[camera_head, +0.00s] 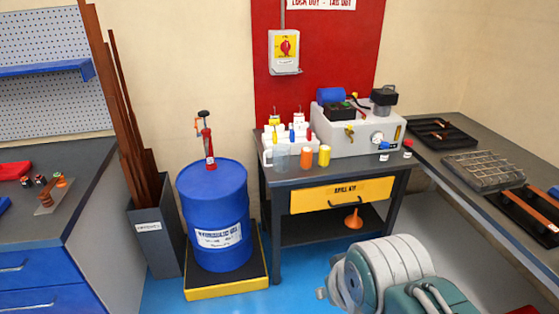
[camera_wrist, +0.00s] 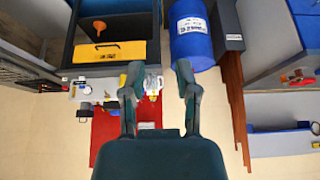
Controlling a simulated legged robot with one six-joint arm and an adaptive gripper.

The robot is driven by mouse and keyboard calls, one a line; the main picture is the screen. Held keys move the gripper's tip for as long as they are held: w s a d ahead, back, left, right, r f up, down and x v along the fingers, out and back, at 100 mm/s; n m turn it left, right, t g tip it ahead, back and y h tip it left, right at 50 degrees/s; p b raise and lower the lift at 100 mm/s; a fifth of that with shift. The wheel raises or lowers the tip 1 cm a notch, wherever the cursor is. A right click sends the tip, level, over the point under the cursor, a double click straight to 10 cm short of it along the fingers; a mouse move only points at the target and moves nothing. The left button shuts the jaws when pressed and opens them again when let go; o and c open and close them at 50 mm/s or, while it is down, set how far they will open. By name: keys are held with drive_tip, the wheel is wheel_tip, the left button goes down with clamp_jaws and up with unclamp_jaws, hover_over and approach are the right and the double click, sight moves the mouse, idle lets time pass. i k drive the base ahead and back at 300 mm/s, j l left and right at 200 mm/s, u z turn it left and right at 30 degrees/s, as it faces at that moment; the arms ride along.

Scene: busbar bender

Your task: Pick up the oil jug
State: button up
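A translucent grey jug (camera_head: 281,157), which looks like the oil jug, stands at the front left of the dark workbench (camera_head: 310,176). An orange container (camera_head: 306,157) and a yellow container (camera_head: 324,155) stand to its right. In the wrist view, which is upside down, a pale jug-like shape (camera_wrist: 153,84) shows between the fingers, partly hidden by the left one. My gripper (camera_wrist: 158,72) is open and empty, with its fingers wide apart. It looks clear of the bench. In the head view my arm is at the lower right, and the fingers are not seen there.
A blue drum (camera_head: 215,205) with a red hand pump (camera_head: 208,140) stands left of the bench. White bottles (camera_head: 298,130) crowd behind the jug, and a grey machine (camera_head: 357,130) fills the bench's right part.

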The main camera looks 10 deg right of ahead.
sight(281, 152)
drive_tip(key=i+l, duration=0.1)
drive_tip(key=i, duration=0.55)
drive_tip(key=i+l, duration=0.1)
drive_tip(key=i, duration=0.55)
drive_tip(key=i+l, duration=0.1)
drive_tip(key=i, duration=0.55)
